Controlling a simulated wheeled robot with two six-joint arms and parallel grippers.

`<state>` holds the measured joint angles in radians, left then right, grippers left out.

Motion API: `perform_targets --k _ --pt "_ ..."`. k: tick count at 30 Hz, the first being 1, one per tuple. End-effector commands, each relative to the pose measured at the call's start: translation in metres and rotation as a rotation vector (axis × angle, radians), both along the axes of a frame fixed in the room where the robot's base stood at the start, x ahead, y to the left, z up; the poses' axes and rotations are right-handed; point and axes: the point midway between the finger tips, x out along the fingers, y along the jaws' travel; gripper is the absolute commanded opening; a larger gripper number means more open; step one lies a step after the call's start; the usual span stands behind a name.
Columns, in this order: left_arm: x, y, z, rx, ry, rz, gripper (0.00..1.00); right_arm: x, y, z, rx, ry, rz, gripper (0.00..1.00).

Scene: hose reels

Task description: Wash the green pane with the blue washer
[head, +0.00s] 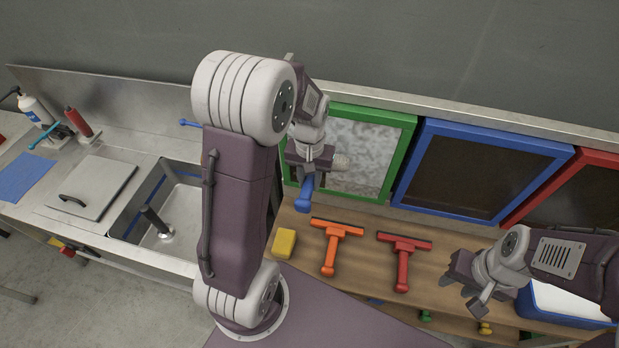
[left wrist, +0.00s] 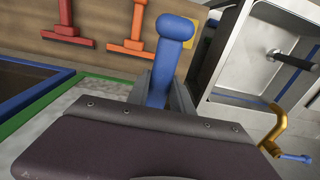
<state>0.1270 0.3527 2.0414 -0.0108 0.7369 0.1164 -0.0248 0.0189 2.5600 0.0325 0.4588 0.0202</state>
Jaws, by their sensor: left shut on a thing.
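The green pane is a green-framed window (head: 405,140) leaning against the back wall. Its glass (head: 372,150) looks mottled grey-white. My left gripper (head: 308,172) is in front of the pane's left part, shut on the blue handle of the blue washer (head: 304,197). A pale, fuzzy head shows beside the gripper against the glass; I cannot tell whether it touches. The left wrist view shows the blue handle (left wrist: 172,55) between the fingers and a green frame corner (left wrist: 22,122); the washer's head is hidden there. My right gripper (head: 470,284) is open and empty above the bench's right part.
An orange squeegee (head: 331,250), a red squeegee (head: 402,262) and a yellow sponge (head: 284,243) lie on the wooden bench. A blue-framed pane (head: 555,150) stands right of the green one. A sink (head: 182,195) is at left, a blue tub (head: 560,312) at right.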

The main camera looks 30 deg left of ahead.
Motion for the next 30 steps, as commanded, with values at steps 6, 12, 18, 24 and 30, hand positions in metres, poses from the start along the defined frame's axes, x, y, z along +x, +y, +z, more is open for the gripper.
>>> perform_targets --k 6,12,18,24,30 --pt "0.001 0.000 -0.015 0.001 -0.003 0.000 0.00 0.000 0.000 -0.011 0.000 0.000 0.000 0.36" --pt "0.001 0.000 -0.024 0.000 -0.002 0.000 0.00 0.000 0.000 -0.016 0.000 0.000 0.000 0.36" --pt "0.001 0.000 -0.046 0.000 -0.001 0.000 0.00 0.000 0.000 -0.032 0.000 0.000 0.000 0.36" --pt "0.001 0.000 -0.049 0.001 -0.003 0.000 0.00 0.000 0.000 -0.033 0.000 0.000 0.000 0.36" --pt "0.001 0.000 -0.064 0.000 -0.002 0.000 0.00 0.000 0.000 -0.043 0.000 0.000 0.000 0.36"
